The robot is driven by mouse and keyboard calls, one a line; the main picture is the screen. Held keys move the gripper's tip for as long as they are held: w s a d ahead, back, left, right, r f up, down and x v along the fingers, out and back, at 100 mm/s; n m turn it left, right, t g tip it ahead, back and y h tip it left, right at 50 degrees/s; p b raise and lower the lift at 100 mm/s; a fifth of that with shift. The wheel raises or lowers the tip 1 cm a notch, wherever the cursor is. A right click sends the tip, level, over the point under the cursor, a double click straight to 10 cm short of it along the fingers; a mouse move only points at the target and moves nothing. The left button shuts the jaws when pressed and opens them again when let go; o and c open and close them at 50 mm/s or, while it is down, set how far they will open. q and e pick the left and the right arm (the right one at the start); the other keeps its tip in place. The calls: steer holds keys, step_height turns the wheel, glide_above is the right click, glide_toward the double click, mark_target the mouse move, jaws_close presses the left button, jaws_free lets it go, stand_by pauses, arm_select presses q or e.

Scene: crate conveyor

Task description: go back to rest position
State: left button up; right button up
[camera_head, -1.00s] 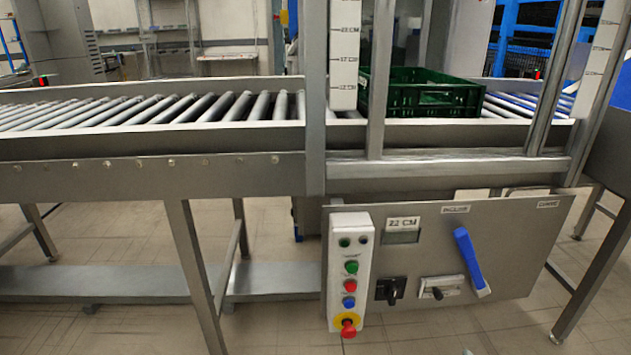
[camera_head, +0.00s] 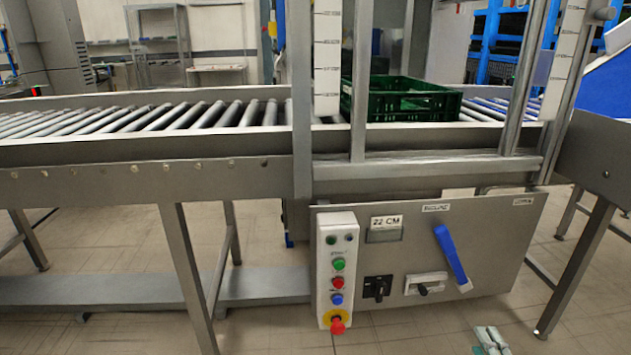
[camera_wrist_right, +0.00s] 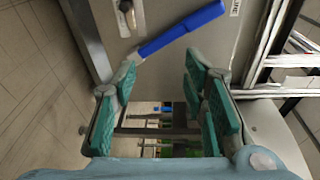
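My right gripper (camera_head: 490,342) shows at the bottom edge of the head view, below and right of the blue lever (camera_head: 452,256) and apart from the panel. In the right wrist view my right gripper (camera_wrist_right: 162,88) has its teal-padded fingers spread with nothing between them. The blue lever (camera_wrist_right: 180,28) lies beyond the fingertips there, and I see no grip on it. My left gripper is in neither view.
The control panel (camera_head: 490,225) reads 22 CM and carries a button box (camera_head: 337,222) with a red knob. A green crate (camera_head: 412,103) sits on the roller conveyor (camera_head: 190,117) behind metal posts. Floor shows clear in front, between the table legs.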

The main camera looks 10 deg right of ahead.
steer(key=s+a+f+n+g+y, duration=0.3)
steer(key=a+f+n, duration=0.1)
steer(key=f+n, duration=0.4)
steer(key=s+a+f+n+g+y, duration=0.35)
steer(key=f+n, duration=0.25)
steer(key=n, duration=0.5)
steer(key=s+d+f+n+g+h, duration=0.55)
steer(key=s+d+f+h, duration=0.25)
steer(key=s+d, duration=0.4)
steer(key=s+a+f+m+g+y+p, duration=0.1)
steer(key=a+f+m+y, duration=0.15)
steer(key=a, duration=0.75)
steer(key=s+a+f+m+g+y, duration=0.1)
steer(key=s+a+f+y, duration=0.15)
steer(key=a, duration=0.75)
arm_select(q)
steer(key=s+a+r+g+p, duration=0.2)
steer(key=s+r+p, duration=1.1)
steer(key=p, duration=1.5)
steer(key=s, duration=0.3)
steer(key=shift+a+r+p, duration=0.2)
steer(key=shift+p, duration=0.15)
arm_select(e)
steer(key=s+d+r+g+h, duration=0.1)
steer(key=s+d+r, duration=0.2)
steer(key=s+r, duration=0.9)
steer(key=s, duration=0.3)
steer(key=shift+r+g, duration=0.4)
